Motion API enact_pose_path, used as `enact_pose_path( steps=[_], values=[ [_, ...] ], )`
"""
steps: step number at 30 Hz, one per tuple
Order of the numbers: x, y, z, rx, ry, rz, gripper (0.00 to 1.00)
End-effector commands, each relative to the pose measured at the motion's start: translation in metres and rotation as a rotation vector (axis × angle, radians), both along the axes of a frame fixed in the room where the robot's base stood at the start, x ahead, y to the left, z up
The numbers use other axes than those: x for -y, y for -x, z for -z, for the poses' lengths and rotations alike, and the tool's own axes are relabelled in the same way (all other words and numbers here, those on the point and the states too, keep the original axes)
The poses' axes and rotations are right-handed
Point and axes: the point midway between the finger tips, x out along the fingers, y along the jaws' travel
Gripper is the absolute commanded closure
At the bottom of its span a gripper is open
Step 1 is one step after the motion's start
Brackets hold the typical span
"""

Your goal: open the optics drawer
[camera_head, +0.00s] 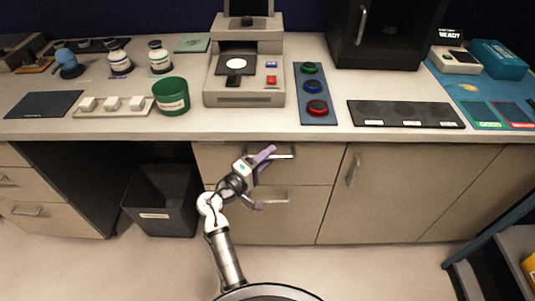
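A cabinet below the counter has an upper drawer (315,165) with a metal bar handle (285,156) and a lower drawer (300,205) with its own handle (276,199). Both look closed. No readable label shows which one is the optics drawer. My gripper (268,156), with purple fingers, is at the left part of the upper handle and partly covers it. I cannot tell whether the fingers touch the handle or are around it, nor how far apart they are.
A dark bin (160,202) stands left of the cabinet, in the open knee space. A cupboard door (380,195) is to the right. Closed drawers (45,195) are at far left. A blue-framed cart (500,245) stands at lower right. The floor before the cabinet is clear.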

Motion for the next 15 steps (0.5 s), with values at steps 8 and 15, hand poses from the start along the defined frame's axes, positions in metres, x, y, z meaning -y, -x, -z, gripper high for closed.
enact_pose_path(
  steps=[8,15],
  values=[
    [0.0016,-0.0016,-0.0001,0.000,0.000,-0.001,0.68],
    [0.0014,-0.0015,-0.0002,0.000,0.000,-0.001,0.95]
  ],
)
